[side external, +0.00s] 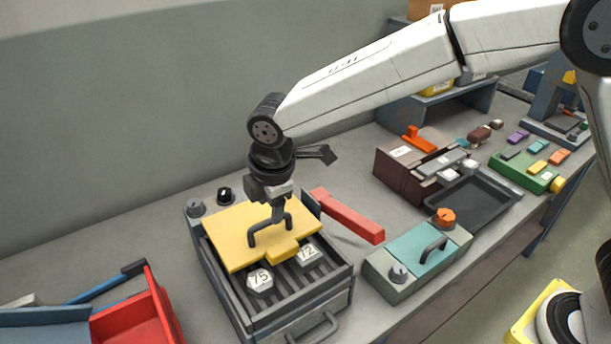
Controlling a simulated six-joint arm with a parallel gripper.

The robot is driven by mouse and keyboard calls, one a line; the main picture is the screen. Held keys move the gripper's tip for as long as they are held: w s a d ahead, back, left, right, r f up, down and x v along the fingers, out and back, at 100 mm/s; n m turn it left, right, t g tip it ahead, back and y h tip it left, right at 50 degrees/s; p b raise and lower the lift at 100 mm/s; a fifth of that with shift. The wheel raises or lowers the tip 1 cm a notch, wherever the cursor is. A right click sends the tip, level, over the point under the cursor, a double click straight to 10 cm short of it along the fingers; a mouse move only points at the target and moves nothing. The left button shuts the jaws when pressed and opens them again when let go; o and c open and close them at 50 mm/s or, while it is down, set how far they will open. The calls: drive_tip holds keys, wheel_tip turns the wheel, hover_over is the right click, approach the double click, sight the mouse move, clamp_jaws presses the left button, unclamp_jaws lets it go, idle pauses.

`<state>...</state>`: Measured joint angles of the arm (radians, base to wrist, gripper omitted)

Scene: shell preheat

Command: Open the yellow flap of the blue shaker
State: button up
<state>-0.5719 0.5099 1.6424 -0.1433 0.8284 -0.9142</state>
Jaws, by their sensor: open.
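A flat yellow plate (235,232) lies over the back part of a grey slatted box (335,290). It looks like a lid or flap; I cannot tell whether it is hinged. The box looks grey, not blue. My gripper (270,238) points down over the yellow plate with its dark fingers apart. The fingertips are at or close above the plate; contact cannot be told. A blue unit with a small yellow part (569,77) stands at the far right, partly hidden by my arm. I cannot tell for sure which object is the blue shaker.
White pieces marked 75 (260,280) and 72 (308,253) sit on the slats. A red bar (347,216) juts out beside the box. A teal-topped box (415,262), dark tray (470,207) and brown box (400,172) stand right. A red bin (140,312) is front left.

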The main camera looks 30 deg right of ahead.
sight(269, 220)
drive_tip(key=shift+w+f, duration=0.2)
drive_tip(key=shift+f, duration=0.65)
drive_tip(key=shift+w+f, duration=0.15)
drive_tip(key=shift+f, duration=0.7)
clamp_jaws()
